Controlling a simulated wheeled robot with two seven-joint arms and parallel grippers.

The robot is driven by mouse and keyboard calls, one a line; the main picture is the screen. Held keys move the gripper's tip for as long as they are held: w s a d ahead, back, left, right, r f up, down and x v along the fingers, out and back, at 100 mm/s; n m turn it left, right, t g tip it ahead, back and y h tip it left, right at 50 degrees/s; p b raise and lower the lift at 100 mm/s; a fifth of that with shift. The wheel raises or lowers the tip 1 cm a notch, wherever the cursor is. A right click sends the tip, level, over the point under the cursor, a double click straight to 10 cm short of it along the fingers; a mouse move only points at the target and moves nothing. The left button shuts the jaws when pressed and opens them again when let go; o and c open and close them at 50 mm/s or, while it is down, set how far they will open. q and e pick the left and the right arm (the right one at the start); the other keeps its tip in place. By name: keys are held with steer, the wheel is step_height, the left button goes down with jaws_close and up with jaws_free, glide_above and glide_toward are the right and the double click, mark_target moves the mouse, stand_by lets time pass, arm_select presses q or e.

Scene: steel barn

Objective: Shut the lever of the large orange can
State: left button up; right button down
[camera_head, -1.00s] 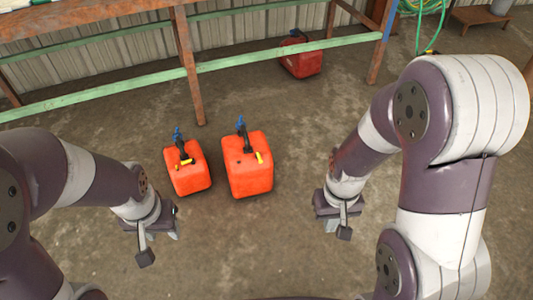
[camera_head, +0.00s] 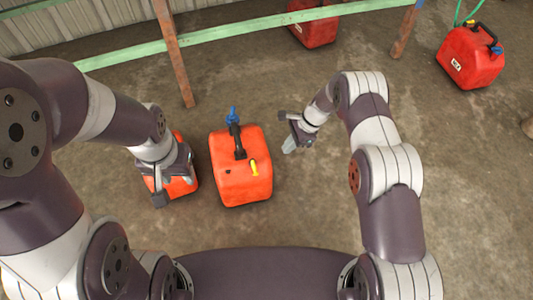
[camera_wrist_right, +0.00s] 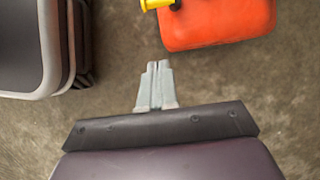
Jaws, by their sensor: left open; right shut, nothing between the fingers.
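The large orange can (camera_head: 224,186) stands upright on the floor in the middle of the head view. A black handle (camera_head: 236,140) with a blue tip (camera_head: 233,114) and a small yellow part (camera_head: 253,167) show on its top. I cannot tell the lever's state. My right gripper (camera_head: 289,147) is shut and empty, to the right of the can and apart from it. In the right wrist view its fingers (camera_wrist_right: 156,66) point toward an orange can (camera_wrist_right: 220,22) with a yellow part (camera_wrist_right: 157,4). My left gripper (camera_head: 178,177) is open over a smaller orange can (camera_head: 184,188), partly hiding it.
Two red cans stand further off, one (camera_head: 315,31) behind the green rail (camera_head: 255,27) and one (camera_head: 470,62) at the upper right. A rusty post (camera_head: 167,50) stands behind the orange cans.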

mark_target(254, 168)
steer(key=s+a+f+b, duration=0.2)
steer(key=a+f+b, duration=0.2)
steer(key=a+f, duration=0.4)
stand_by(0.5)
steer(key=shift+a, duration=0.1)
